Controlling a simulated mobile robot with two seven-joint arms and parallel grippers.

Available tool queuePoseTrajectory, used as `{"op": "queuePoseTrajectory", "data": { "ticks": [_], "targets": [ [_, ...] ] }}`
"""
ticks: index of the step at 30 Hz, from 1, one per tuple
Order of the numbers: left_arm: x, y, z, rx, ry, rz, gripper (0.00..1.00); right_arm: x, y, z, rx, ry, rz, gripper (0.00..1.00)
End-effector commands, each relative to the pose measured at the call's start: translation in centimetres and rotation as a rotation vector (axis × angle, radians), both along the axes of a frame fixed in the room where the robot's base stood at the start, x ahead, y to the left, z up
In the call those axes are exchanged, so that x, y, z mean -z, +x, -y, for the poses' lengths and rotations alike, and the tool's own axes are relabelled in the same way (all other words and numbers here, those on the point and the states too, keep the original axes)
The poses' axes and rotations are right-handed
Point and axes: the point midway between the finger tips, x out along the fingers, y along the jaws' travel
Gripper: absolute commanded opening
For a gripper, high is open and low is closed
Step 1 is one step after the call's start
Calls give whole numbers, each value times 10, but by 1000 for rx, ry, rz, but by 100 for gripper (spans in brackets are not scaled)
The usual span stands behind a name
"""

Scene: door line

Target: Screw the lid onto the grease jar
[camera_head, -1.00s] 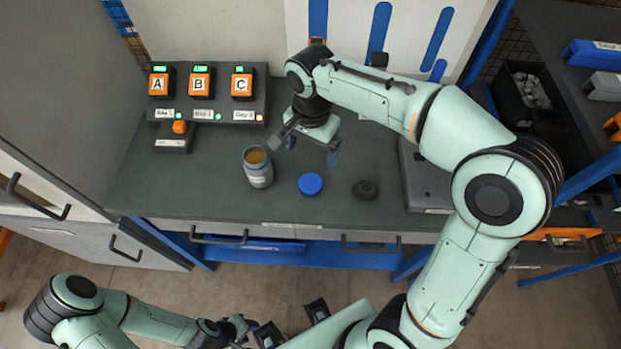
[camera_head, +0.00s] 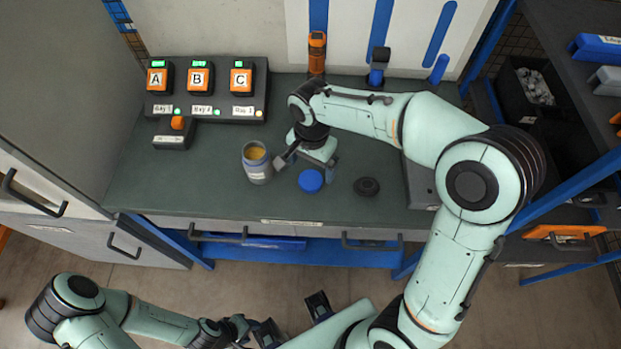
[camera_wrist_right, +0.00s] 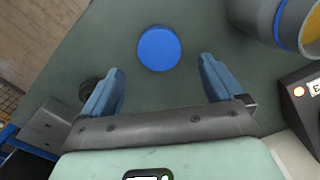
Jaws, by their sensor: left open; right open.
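The grease jar (camera_head: 257,166) stands open and upright on the bench, with yellow-brown grease showing at its mouth. Its grey side with a blue band shows in the right wrist view (camera_wrist_right: 278,22). The blue lid (camera_head: 310,181) lies flat on the bench to the right of the jar. My right gripper (camera_head: 307,165) is open above the bench, just behind the lid. In the right wrist view its open fingers (camera_wrist_right: 160,85) have the lid (camera_wrist_right: 159,48) ahead of and between them, apart from it. My left gripper (camera_head: 292,318) is open and empty, low in front of the bench.
A black round part (camera_head: 366,187) lies right of the lid. A charger block (camera_head: 207,105) with batteries A, B and C stands at the back left, a small switch box (camera_head: 173,133) before it. A grey case (camera_head: 420,182) sits at the right. The front bench (camera_head: 200,206) is clear.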

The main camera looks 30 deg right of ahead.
Motion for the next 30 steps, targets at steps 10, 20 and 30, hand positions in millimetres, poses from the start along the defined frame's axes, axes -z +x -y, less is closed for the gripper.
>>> {"op": "queuePoseTrajectory", "data": {
  "ticks": [10,20,30],
  "targets": [
    [4,-2,0,0,0,-2,43,44,-5,-6,1,0,-4,94],
    [4,-2,0,0,0,-2,43,52,-4,-6,0,0,0,94],
    [4,-2,0,0,0,-2,43,52,-4,-6,0,0,0,36]
  ]
}}
